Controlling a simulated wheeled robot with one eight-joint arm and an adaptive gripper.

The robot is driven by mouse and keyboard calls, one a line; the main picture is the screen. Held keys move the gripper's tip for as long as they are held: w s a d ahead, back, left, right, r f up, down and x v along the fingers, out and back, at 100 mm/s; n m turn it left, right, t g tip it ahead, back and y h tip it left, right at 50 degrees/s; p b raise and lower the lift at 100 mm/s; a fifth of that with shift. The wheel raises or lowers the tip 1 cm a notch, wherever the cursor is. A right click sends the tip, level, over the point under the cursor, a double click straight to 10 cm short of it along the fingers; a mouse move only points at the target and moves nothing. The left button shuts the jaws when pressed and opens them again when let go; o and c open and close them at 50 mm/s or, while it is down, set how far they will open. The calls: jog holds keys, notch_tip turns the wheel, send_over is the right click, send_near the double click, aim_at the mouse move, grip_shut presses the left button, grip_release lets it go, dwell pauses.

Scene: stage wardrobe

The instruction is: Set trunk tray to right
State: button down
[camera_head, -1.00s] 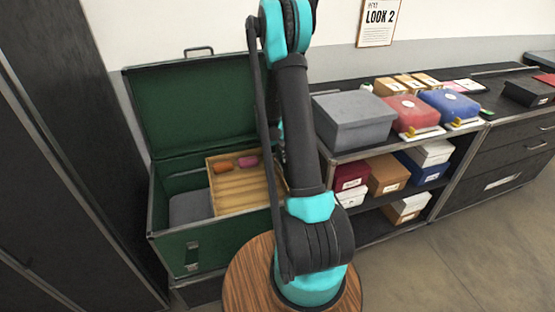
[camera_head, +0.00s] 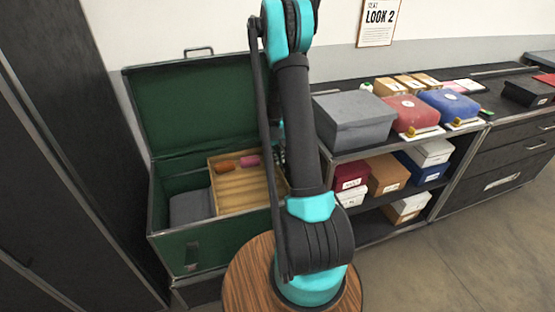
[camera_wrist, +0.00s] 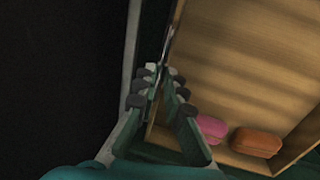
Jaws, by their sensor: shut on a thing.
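The trunk tray (camera_head: 240,190) is a shallow wooden tray inside the open green trunk (camera_head: 200,245), toward its right side in the head view. It holds an orange item (camera_head: 225,167) and a pink item (camera_head: 249,160). In the wrist view, the tray floor (camera_wrist: 245,60) fills the right side, with the pink item (camera_wrist: 211,128) and orange item (camera_wrist: 256,142) at the bottom. My gripper (camera_wrist: 163,80) is shut on the tray's side wall, one finger on each side. In the head view my arm hides the gripper and the tray's right end.
A grey item (camera_head: 190,207) lies in the trunk left of the tray. The trunk lid (camera_head: 195,108) stands open behind. A shelf unit with a grey box (camera_head: 353,120) and several other boxes stands close to the right. A dark cabinet (camera_head: 60,150) stands at the left.

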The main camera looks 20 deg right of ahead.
jog(key=shift+d, duration=1.85)
jog(key=c, duration=1.6)
grip_release()
jog(key=shift+d, duration=0.15)
jog(key=shift+c, duration=0.2)
jog(key=shift+o, duration=0.2)
jog(key=shift+r, duration=0.1)
notch_tip(320, 180, up, 12)
jog(key=a, duration=0.2)
jog(key=shift+a+f, duration=0.2)
jog(key=shift+a, duration=0.05)
